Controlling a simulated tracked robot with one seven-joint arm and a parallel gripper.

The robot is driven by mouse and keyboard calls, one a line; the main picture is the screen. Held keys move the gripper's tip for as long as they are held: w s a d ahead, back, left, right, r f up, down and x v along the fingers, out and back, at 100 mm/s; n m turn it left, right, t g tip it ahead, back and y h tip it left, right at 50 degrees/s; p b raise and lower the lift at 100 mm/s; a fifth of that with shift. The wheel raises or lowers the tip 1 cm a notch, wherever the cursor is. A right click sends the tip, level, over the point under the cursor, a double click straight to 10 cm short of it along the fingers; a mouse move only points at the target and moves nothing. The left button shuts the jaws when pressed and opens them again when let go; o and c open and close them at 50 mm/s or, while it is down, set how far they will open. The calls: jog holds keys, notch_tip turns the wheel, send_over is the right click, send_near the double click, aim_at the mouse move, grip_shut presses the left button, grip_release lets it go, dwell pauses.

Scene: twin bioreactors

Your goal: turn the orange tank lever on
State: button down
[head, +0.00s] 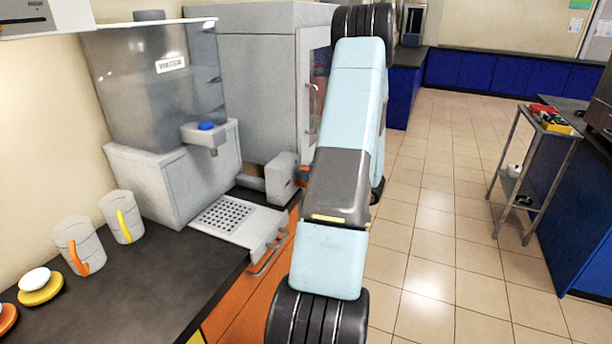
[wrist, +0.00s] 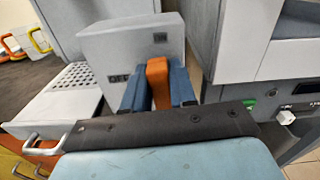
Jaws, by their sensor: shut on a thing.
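The orange lever (wrist: 158,84) is on the near face of a light grey box (wrist: 128,48). My gripper (wrist: 160,92) is shut on the lever, with one blue finger on each side of it. The lever appears roughly upright in the wrist view. Small dark labels are on the box face, one at the upper right and one at the lower left; they are too small to read surely. In the head view, the grey box (head: 282,178) stands beside the drip tray, below the tank (head: 160,85).
A perforated drip tray (head: 232,218) with a metal handle sits left of the box. Mugs (head: 78,245) stand on the dark counter. A grey cabinet (head: 255,95) rises behind. The tiled floor at right is open, with a trolley (head: 545,125) farther off.

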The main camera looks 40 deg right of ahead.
jog(key=shift+d+m, duration=0.25)
jog(key=shift+m, duration=0.35)
jog(key=c, duration=1)
grip_release()
jog(key=v, duration=1.3)
jog(key=shift+s, duration=0.3)
